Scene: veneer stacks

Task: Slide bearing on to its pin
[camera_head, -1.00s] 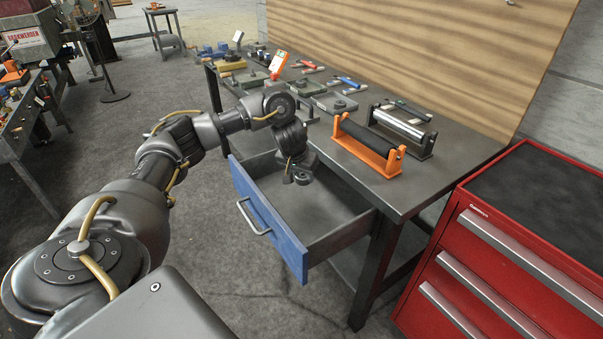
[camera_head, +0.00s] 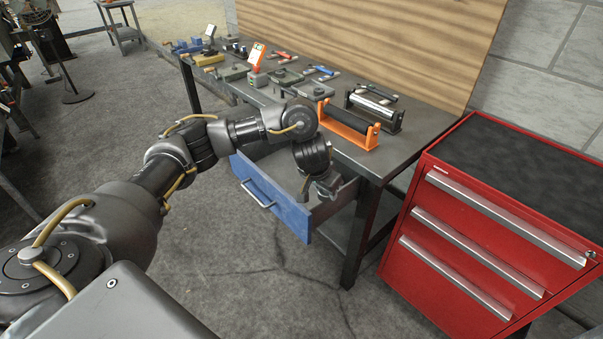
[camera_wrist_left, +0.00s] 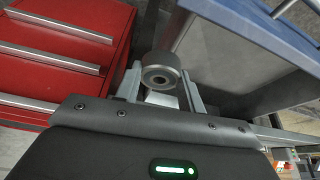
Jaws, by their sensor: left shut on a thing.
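The bearing (camera_wrist_left: 160,74), a short grey metal ring with a dark central hole, is held between the fingers of my left gripper (camera_wrist_left: 161,88) in the left wrist view. In the head view my left gripper (camera_head: 314,190) hangs low over the right end of the open blue drawer, and the bearing cannot be made out there. Grey blocks with small round upright parts, one here (camera_head: 318,89), lie on the bench; I cannot tell which carries the pin. My right gripper is out of view.
The blue drawer (camera_head: 270,197) is pulled out of the bench (camera_head: 408,143). An orange stand with a black roller (camera_head: 347,124) and a dark stand with a silver roller (camera_head: 375,107) sit near the bench's right end. A red tool cabinet (camera_head: 455,215) stands to the right.

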